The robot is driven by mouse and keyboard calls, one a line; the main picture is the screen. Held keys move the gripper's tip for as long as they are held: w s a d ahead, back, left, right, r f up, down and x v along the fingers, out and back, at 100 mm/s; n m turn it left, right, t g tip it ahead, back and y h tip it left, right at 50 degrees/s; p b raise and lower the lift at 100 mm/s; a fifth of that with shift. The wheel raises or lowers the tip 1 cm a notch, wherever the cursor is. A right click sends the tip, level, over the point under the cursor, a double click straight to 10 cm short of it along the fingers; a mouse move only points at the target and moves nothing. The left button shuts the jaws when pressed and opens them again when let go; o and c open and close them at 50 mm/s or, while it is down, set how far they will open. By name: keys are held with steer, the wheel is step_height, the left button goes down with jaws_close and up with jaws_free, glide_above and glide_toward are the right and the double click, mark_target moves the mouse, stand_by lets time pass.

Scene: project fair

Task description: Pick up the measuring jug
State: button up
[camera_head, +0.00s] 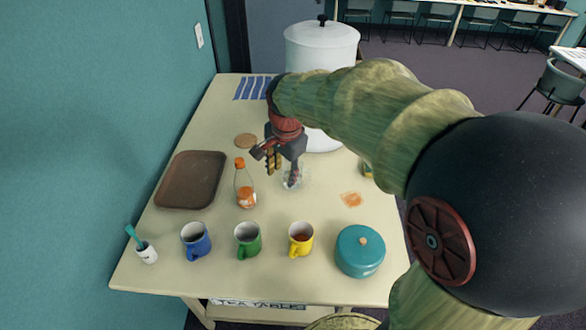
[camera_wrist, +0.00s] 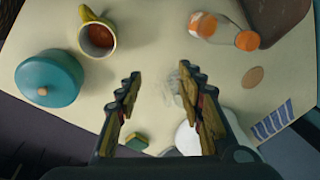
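The measuring jug (camera_head: 296,181) looks like a small clear vessel on the cream table, right under my gripper in the head view. In the wrist view the jug (camera_wrist: 173,80) is a faint see-through shape between the fingertips, nearer the right finger, which partly covers it. My gripper (camera_head: 283,171) points down over the jug. In the wrist view my gripper (camera_wrist: 161,83) has its fingers wide apart, with nothing clamped between them. I cannot tell whether a finger touches the jug.
A bottle with an orange cap (camera_head: 245,190) stands left of the jug. Blue (camera_head: 196,241), green (camera_head: 248,240) and yellow (camera_head: 301,239) mugs and a teal pot (camera_head: 360,252) line the front. A white urn (camera_head: 320,50) stands behind; a brown tray (camera_head: 190,180) lies left. An orange stain (camera_head: 351,199) is right.

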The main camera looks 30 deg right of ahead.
mark_target(310, 171)
steer(key=w+d+f+m+g+p, duration=0.1)
steer(key=w+d+f+m, duration=0.1)
steer(key=d+f+m, duration=0.1)
steer(key=w+d+f+m+p, duration=0.2)
steer(key=w+d+f+m, duration=0.1)
steer(key=d, duration=0.4)
steer(key=w+d+f+m+g+p, duration=0.1)
steer(key=w+d+f+m+p, duration=0.1)
steer(key=d+f+m, duration=0.2)
steer(key=shift+w+d+f+m+g+y, duration=0.1)
steer(key=shift+w+d+m+g+y, duration=0.15)
steer(key=shift+m, duration=0.4)
steer(key=shift+w+d+f+m+g+y, duration=0.15)
steer(key=shift+d+m, duration=0.15)
steer(key=shift+m, duration=0.35)
steer(key=shift+d+f, duration=0.15)
steer(key=shift+f, duration=0.95)
steer(key=shift+f+b, duration=0.55)
steer(key=shift+f, duration=2.5)
steer(key=shift+c, duration=0.2)
jaws_close()
